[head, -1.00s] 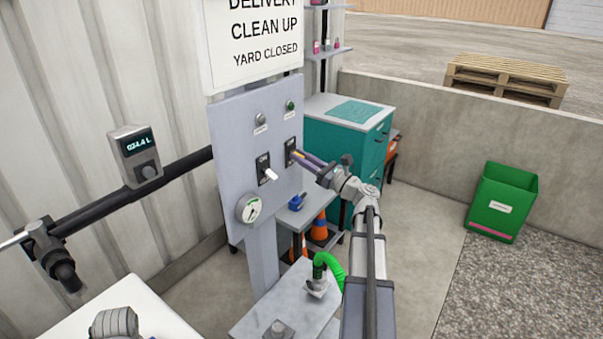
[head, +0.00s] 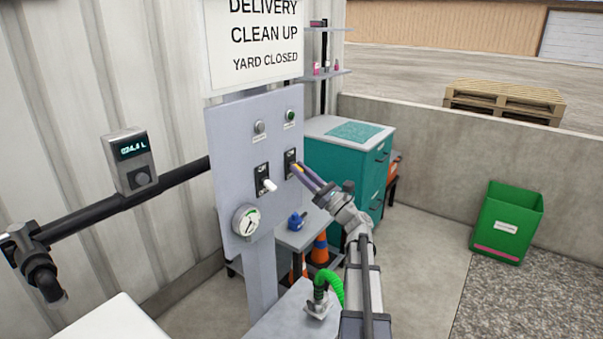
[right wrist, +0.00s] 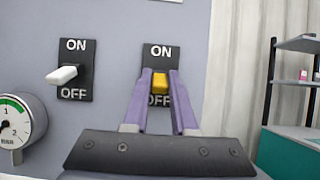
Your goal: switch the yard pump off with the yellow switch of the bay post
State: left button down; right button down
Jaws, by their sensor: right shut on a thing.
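The bay post's grey panel (head: 232,150) carries two switches marked ON above and OFF below. The yellow switch (right wrist: 160,82) is on the right plate. My right gripper (head: 297,169) is shut on its lever, with a purple finger on each side in the right wrist view (right wrist: 160,84). ON is clear above the lever, while the lever and fingers partly cover OFF. I cannot tell surely which way the lever points. The white switch (right wrist: 62,75) is on the left plate, untouched; it also shows in the head view (head: 269,186). My left gripper is out of view.
A round gauge (head: 247,221) sits low on the panel. Below are a side table (head: 300,236) with a blue item and a green hose (head: 330,284). A teal cabinet (head: 345,155) stands behind my right arm. A green bin (head: 506,222) stands right, on clear floor.

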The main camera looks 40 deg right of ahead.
jog(key=c, duration=0.7)
grip_release()
pick_arm(q)
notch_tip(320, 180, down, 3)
jog(key=b, duration=0.3)
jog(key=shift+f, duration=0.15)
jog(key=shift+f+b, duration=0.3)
jog(key=shift+b, duration=0.15)
pick_arm(e)
jog(key=v, duration=0.7)
jog(key=shift+s+d+f, duration=0.1)
jog(key=shift+s+f, duration=0.15)
jog(key=shift+s, duration=0.05)
